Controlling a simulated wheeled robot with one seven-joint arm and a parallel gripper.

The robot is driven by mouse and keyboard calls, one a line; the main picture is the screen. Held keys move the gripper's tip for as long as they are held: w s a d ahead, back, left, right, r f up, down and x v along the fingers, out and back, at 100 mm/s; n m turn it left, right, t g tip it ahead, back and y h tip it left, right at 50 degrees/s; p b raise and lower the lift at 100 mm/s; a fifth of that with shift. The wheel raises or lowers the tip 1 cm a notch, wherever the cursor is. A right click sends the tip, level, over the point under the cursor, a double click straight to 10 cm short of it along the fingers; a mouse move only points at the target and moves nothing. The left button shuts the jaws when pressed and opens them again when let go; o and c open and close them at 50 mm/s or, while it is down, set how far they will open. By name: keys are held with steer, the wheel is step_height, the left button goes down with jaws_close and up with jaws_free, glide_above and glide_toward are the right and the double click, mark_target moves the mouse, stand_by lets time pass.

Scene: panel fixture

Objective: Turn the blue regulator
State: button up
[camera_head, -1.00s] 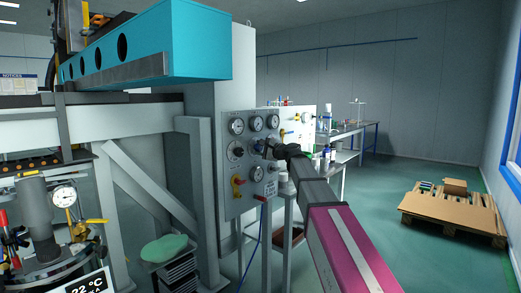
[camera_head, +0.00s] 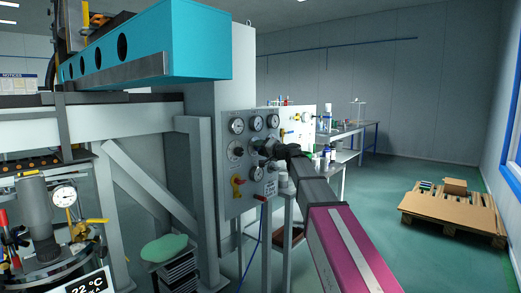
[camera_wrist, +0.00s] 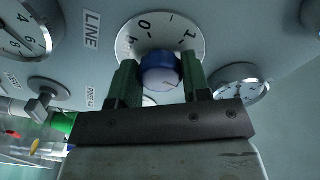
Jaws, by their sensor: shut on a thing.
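In the head view my gripper (camera_head: 262,147) reaches the grey gauge panel (camera_head: 232,200) and covers the knob there.
Several round gauges (camera_head: 256,123) surround the regulator on the panel. A yellow-handled valve (camera_head: 238,186) and a red-tipped valve (camera_head: 261,198) sit lower. A grey frame post (camera_head: 199,200) stands left of the panel. A pallet with cardboard (camera_head: 455,215) lies on open floor at right.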

steer(key=shift+n, duration=0.8)
steer(key=shift+f, duration=0.1)
steer(key=shift+s, duration=0.1)
steer(key=o, duration=0.9)
steer(key=v, duration=1)
steer(key=shift+s+d, duration=0.25)
steer(key=shift+d, duration=0.1)
